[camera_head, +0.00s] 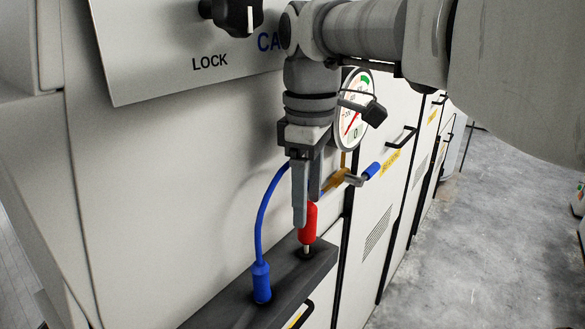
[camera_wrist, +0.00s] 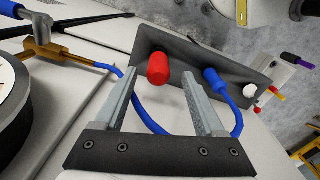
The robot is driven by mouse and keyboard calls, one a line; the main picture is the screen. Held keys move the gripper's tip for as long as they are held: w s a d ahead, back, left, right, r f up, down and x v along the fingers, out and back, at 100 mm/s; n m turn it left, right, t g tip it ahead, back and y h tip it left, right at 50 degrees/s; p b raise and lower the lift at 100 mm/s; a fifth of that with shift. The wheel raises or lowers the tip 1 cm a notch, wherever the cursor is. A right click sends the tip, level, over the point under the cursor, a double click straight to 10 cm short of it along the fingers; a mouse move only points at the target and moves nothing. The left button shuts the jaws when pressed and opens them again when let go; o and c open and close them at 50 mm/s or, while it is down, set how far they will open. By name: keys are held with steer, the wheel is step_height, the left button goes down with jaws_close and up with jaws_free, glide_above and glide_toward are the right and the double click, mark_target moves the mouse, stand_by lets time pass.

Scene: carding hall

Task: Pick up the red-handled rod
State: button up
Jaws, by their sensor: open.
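The red-handled rod (camera_head: 308,224) stands upright in a dark ledge (camera_head: 272,288) on the machine's front, its metal shank showing just above the ledge. In the wrist view its red handle (camera_wrist: 157,68) shows end-on beyond the fingertips, nearer the left finger. My gripper (camera_head: 308,208) points down at the handle with its fingers parted. In the head view one finger overlaps the handle's left edge. In the wrist view the gap between the fingers (camera_wrist: 164,100) is empty. I cannot tell whether a finger touches the handle.
A blue plug with a blue cable (camera_head: 262,283) stands in the same ledge, left of the rod; the cable loops up behind my gripper. A brass valve with a blue-tipped lever (camera_head: 347,178) and a round gauge (camera_head: 356,110) are close by.

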mark_target(308, 222)
step_height(308, 222, down, 5)
steer(key=shift+w+r, duration=0.1)
jaws_close()
stand_by(0.4)
